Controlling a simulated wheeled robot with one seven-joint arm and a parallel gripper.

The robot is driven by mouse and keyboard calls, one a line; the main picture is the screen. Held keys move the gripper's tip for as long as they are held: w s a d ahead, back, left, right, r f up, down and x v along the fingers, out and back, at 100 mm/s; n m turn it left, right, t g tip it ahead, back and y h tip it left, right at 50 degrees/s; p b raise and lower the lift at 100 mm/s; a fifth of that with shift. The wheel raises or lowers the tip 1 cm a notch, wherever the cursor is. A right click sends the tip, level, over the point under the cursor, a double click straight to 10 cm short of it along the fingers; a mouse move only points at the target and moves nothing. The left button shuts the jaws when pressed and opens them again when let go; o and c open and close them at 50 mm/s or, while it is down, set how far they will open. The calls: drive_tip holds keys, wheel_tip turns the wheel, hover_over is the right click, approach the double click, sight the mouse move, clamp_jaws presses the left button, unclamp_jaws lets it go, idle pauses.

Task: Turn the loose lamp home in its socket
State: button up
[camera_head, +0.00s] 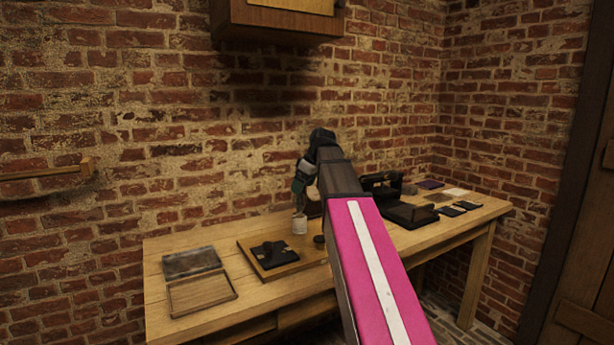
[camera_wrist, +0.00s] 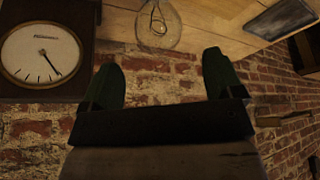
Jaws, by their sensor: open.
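A clear glass lamp with a glowing-looking filament loop (camera_wrist: 158,24) shows at the top middle of the wrist view, cut off by the frame edge. Its base and socket are out of view there. My gripper (camera_wrist: 162,62) has its two dark green fingers spread wide, with nothing between them. The lamp lies just beyond the fingertips, roughly in line with the gap. In the head view my gripper (camera_head: 299,196) points down above the bench behind my arm.
A round white dial in a dark case (camera_wrist: 44,54) stands close at left in the wrist view. Dark items lie right.

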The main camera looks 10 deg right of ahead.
hover_over(298, 215)
drive_tip(key=w, duration=0.1)
drive_tip(key=shift+w+d+f, duration=0.1)
drive_tip(key=shift+f, duration=1.15)
drive_tip(key=shift+w+f, duration=0.1)
drive_tip(key=shift+f, duration=1.15)
drive_tip(key=c, duration=1.1)
drive_tip(key=m+t+h, duration=0.1)
drive_tip(key=m, duration=0.2)
drive_tip(key=shift+m, duration=0.4)
drive_tip(key=shift+w+d+m+t+h, duration=0.15)
drive_tip(key=shift+m+h, duration=0.15)
drive_tip(key=shift+m, duration=0.35)
drive_tip(key=shift+s+m+t+h, duration=0.15)
drive_tip(key=shift+m+h, duration=0.15)
drive_tip(key=shift+m, duration=0.35)
drive_tip(key=m+h, duration=0.1)
drive_tip(key=m, duration=0.1)
drive_tip(key=shift+m, duration=0.3)
drive_tip(key=m, duration=0.2)
drive_tip(key=m+h, duration=0.1)
drive_tip(key=shift+w+d+m+h, duration=0.1)
drive_tip(key=shift+d+m+h, duration=0.1)
drive_tip(key=shift+m+h, duration=0.15)
drive_tip(key=shift+m, duration=0.25)
